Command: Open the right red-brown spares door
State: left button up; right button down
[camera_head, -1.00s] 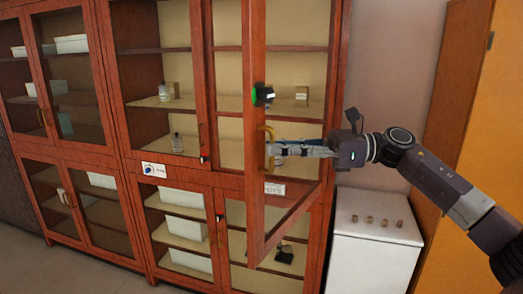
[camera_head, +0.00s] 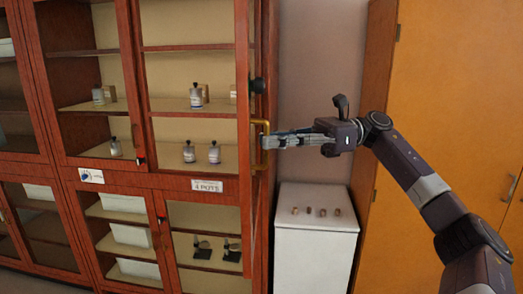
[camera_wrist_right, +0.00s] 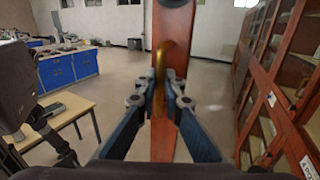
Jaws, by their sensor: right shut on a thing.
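The right red-brown door (camera_head: 243,60) of the upper cabinet stands swung open, seen almost edge-on in the head view. Its brass handle (camera_head: 263,160) faces right. My right gripper (camera_head: 272,141) is shut on this handle from the right. In the wrist view the fingers (camera_wrist_right: 160,98) meet around the handle (camera_wrist_right: 159,62), with the door's frame (camera_wrist_right: 173,45) behind it. The cabinet opening behind the door shows shelves with several small bottles (camera_head: 196,98). My left gripper is in neither view.
A white low cabinet (camera_head: 314,245) with several small blocks on top stands to the right, below my right arm. An orange cabinet (camera_head: 450,110) stands further right. Lower glass doors and a label plate (camera_head: 207,185) are below the opening. The wrist view shows open floor (camera_wrist_right: 120,85) beyond the door.

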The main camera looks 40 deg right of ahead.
jog(key=shift+s+d+r, duration=0.2)
jog(key=shift+d+r, duration=0.1)
jog(key=shift+d, duration=0.2)
jog(key=c, duration=2.3)
grip_release()
jog(key=shift+o, duration=1.3)
jog(key=shift+w+d+f, duration=0.1)
jog(key=shift+w+f, duration=0.05)
jog(key=shift+f, duration=0.05)
jog(key=v, duration=1.2)
